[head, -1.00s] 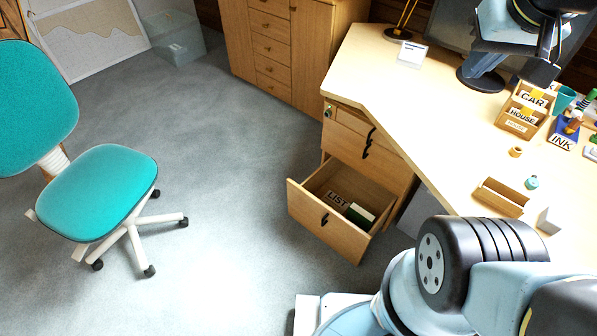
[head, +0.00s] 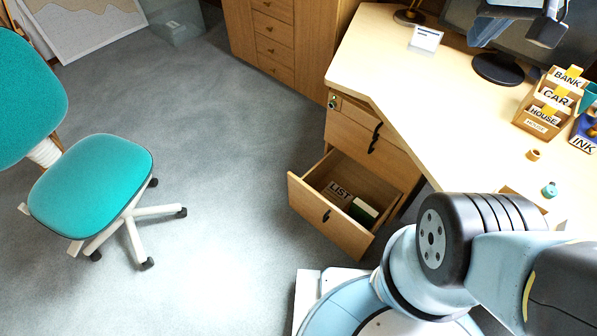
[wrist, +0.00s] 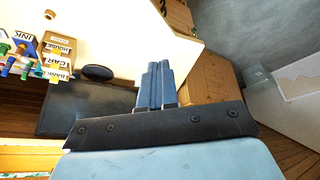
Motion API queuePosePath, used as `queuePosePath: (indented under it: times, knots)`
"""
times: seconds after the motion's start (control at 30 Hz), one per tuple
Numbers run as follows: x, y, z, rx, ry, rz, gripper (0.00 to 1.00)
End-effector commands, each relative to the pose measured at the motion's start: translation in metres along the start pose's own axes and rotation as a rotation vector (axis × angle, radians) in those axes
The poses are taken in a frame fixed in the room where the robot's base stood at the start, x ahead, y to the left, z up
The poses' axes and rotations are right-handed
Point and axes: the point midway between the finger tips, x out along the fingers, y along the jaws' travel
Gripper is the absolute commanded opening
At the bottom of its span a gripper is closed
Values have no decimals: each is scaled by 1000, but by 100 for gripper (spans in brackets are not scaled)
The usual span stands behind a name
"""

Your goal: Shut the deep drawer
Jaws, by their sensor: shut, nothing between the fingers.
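The deep drawer (head: 322,218) is the bottom one of the wooden pedestal under the desk. In the head view it is pulled well out, with a dark handle on its front. Inside lie a box marked LIST (head: 340,191) and a green and white item (head: 363,211). The drawer above (head: 366,146) looks closed. My gripper (wrist: 158,66) shows in the wrist view with its blue fingers together and empty. It appears high above the desk side, away from the drawer. The deep drawer cannot be made out in the wrist view.
A teal swivel chair (head: 92,185) stands on the open grey floor to the left. The desktop (head: 420,105) holds a monitor, a letter rack (head: 541,115) and small items. A wooden cabinet (head: 318,45) stands behind. My arm covers the lower right.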

Motion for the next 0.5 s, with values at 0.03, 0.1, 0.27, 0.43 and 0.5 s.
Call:
queuePosePath:
  times: [0.03, 0.1, 0.27, 0.43, 0.5]
  knots:
    - [6, -2, -7, -28, -25, 3, 0]
    - [15, -4, -18, -70, -58, 14, 0]
    - [40, -14, -42, -177, -137, 44, 0]
    - [70, -28, -68, -297, -213, 79, 0]
    - [83, -35, -77, -348, -242, 93, 0]
